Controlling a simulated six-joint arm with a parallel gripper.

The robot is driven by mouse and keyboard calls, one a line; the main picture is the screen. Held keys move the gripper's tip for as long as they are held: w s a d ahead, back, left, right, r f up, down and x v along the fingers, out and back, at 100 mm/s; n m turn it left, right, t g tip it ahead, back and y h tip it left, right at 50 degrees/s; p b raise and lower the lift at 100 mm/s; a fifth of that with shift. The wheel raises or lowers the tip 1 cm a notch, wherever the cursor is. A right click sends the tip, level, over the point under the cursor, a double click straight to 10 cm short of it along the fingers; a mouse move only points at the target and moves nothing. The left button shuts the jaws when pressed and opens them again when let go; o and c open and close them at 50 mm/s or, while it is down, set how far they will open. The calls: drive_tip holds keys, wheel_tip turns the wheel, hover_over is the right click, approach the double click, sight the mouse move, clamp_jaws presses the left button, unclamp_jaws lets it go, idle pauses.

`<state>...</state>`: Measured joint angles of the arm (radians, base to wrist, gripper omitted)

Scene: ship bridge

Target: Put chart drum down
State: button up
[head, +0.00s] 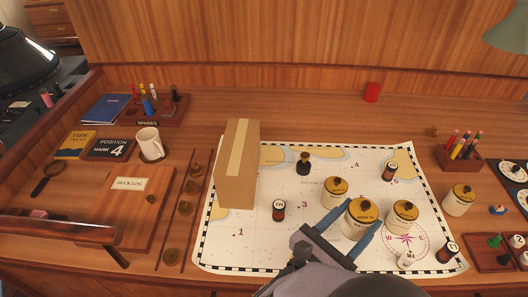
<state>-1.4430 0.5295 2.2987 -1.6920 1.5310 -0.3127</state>
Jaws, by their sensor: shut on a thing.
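My gripper (361,216) reaches in from the bottom, its two blue fingers on either side of a cream chart drum (363,218) with a yellow-brown lid. It is shut on this drum, which looks upright over the right half of the chart (250,250). I cannot tell whether its base touches the chart. Similar drums stand close by: one behind it to the left (335,190), one just to the right (403,214). Another drum (460,199) stands off the chart's right edge. The held drum's lower part is partly hidden by the fingers.
A tall brown box (238,165) stands on the chart's left part. Small dark bottles (278,210) and a black-topped piece (303,163) stand on the chart. A pencil holder (460,155) is at right, a white mug (149,143) at left. The chart's front left is clear.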

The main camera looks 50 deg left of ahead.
drive_tip(key=s+a+r+n+g+y, duration=0.1)
drive_tip(key=s+a+r+n+y, duration=0.15)
drive_tip(key=a+r, duration=0.4)
drive_tip(key=s+a+r+n+g+y, duration=0.1)
drive_tip(key=s+a+r+n+y, duration=0.2)
drive_tip(key=a, duration=0.6)
drive_tip(key=s+a+r+n+g+y, duration=0.1)
drive_tip(key=a+r+y, duration=0.35)
drive_tip(key=a, duration=0.35)
drive_tip(key=n+g+y, duration=0.2)
drive_tip(key=n+y, duration=0.1)
hover_over(234, 173)
drive_tip(key=shift+m, duration=0.25)
drive_tip(key=shift+a+f+p, duration=0.1)
drive_tip(key=shift+f+p, duration=1.85)
drive_tip(key=shift+f, duration=2.8)
drive_tip(key=shift+f, duration=0.2)
drive_tip(key=o, duration=1.2)
drive_tip(key=shift+r, duration=0.1)
